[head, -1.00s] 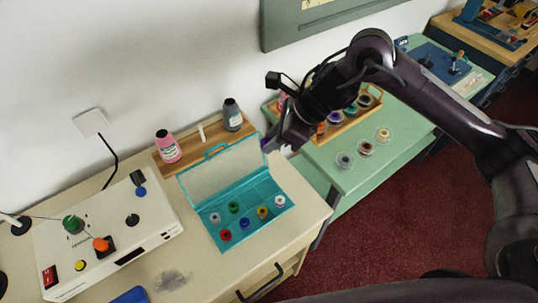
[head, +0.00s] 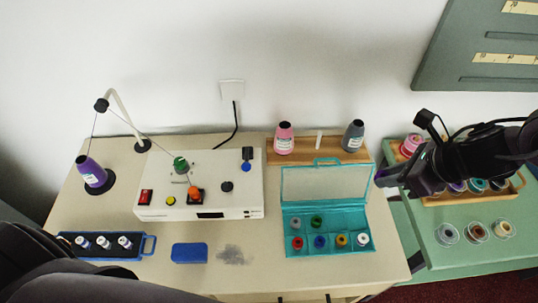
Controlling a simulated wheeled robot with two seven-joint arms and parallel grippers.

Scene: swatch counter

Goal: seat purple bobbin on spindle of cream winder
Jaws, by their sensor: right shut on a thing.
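The cream winder (head: 222,160) stands on the left part of the counter. Its top carries a green round part (head: 181,164), an orange part on a black base (head: 195,193), a black knob (head: 227,186) and a blue knob (head: 246,166). I cannot tell which of these is the spindle. My right gripper (head: 383,176) is shut just right of the teal case's raised lid, far to the right of the winder. A bit of purple shows at its fingertips, seemingly the purple bobbin, mostly hidden by the fingers. My left gripper is out of view.
The open teal case (head: 326,221) holds several bobbins. A wooden stand (head: 306,155) with pink and grey cones is behind it. A purple cone (head: 92,172) feeds thread over a white arm. A blue tray (head: 147,246) and blue pad (head: 189,253) lie in front.

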